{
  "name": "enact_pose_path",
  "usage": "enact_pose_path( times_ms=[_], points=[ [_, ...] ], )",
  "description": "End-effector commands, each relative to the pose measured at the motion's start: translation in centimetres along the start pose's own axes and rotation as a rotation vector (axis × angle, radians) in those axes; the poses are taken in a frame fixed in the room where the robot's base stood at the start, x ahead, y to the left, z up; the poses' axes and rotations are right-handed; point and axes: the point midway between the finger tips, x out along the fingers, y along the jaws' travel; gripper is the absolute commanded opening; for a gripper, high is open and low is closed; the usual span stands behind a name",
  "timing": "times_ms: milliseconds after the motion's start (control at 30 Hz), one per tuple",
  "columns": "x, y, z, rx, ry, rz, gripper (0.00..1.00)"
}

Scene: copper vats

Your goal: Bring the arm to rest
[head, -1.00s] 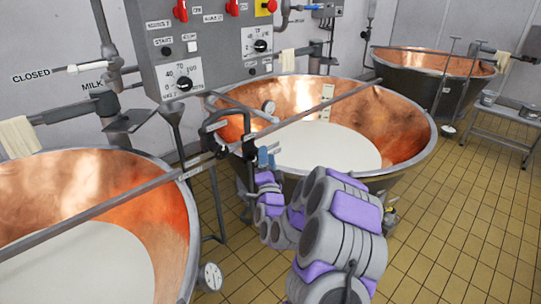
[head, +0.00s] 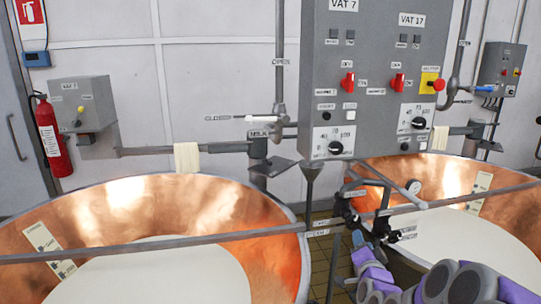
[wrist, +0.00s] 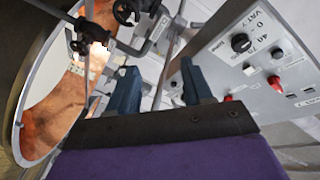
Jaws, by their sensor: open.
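My arm, grey and purple, enters the head view at the lower right. My gripper (head: 366,256) is small there, close to the valves between the two vats, and whether it touches them cannot be told. In the wrist view my gripper (wrist: 162,88) shows two dark blue fingers spread apart with nothing between them. The view there is tilted, with black valve handwheels (wrist: 124,12) and pipes beyond the fingers.
A copper vat (head: 130,210) with white liquid fills the lower left; another copper vat (head: 440,175) stands right. A grey control panel (head: 375,75) hangs above between them, and also shows in the wrist view (wrist: 256,75). A fire extinguisher (head: 52,138) hangs far left.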

Motion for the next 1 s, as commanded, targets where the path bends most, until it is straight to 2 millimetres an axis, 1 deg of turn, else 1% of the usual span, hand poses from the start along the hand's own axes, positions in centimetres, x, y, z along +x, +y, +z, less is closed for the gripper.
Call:
enact_pose_path(
  times_ms=[33, 167, 200, 267, 367, 400, 467, 500, 567, 600, 667, 700, 767, 800, 867, 900, 967, 1000],
  points=[
    [-0.7, -1.2, 1.0, -0.04, -0.066, 0.016, 0.5],
    [-3.3, -2.5, 4.1, -0.144, -0.25, 0.083, 0.5],
    [-4.3, -2.8, 4.9, -0.176, -0.305, 0.104, 0.5],
    [-6.0, -3.1, 6.1, -0.227, -0.388, 0.135, 0.5],
    [-9.3, -3.5, 7.8, -0.31, -0.523, 0.187, 0.5],
    [-10.7, -3.5, 8.2, -0.344, -0.576, 0.207, 0.5],
    [-13.0, -3.5, 9.0, -0.392, -0.655, 0.24, 0.5],
    [-14.7, -3.5, 9.4, -0.424, -0.709, 0.26, 0.5],
    [-17.2, -3.4, 9.8, -0.471, -0.787, 0.293, 0.5],
    [-19.0, -3.2, 10.0, -0.5, -0.839, 0.316, 0.5],
    [-21.8, -3.1, 10.2, -0.543, -0.917, 0.347, 0.5],
    [-23.7, -2.9, 10.3, -0.57, -0.97, 0.369, 0.5],
    [-26.7, -2.7, 10.3, -0.608, -1.048, 0.402, 0.5],
    [-28.7, -2.5, 10.2, -0.632, -1.1, 0.425, 0.5],
    [-31.9, -2.3, 10.0, -0.662, -1.179, 0.457, 0.5],
    [-34.0, -2.2, 9.8, -0.682, -1.23, 0.477, 0.5],
    [-37.1, -1.9, 9.5, -0.709, -1.31, 0.51, 0.5],
    [-39.1, -1.9, 9.2, -0.721, -1.357, 0.528, 0.5]
  ],
)
